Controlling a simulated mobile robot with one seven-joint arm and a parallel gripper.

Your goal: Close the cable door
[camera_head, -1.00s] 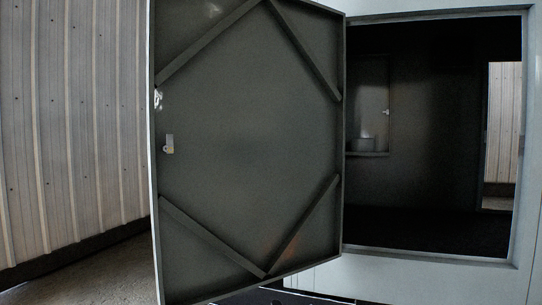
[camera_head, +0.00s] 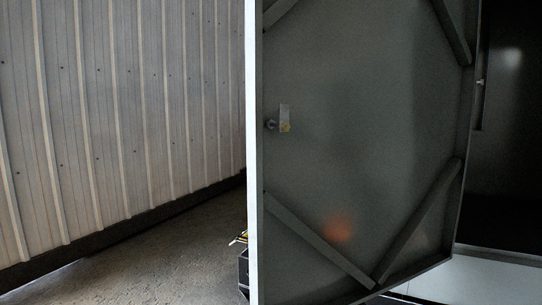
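The cable door (camera_head: 350,130) is a large dark grey panel with diagonal braces on its inner face and a pale free edge on its left. It stands open, hinged on its right side beside the dark opening (camera_head: 515,150) of the enclosure. A small latch (camera_head: 284,118) sits on the inner face near the free edge. An orange glow shows low on the panel. My gripper is not in view.
A ribbed metal wall (camera_head: 110,120) runs along the left. A small dark object with yellow (camera_head: 242,262) shows partly behind the door's free edge, low down. A pale panel (camera_head: 480,275) lies below the opening.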

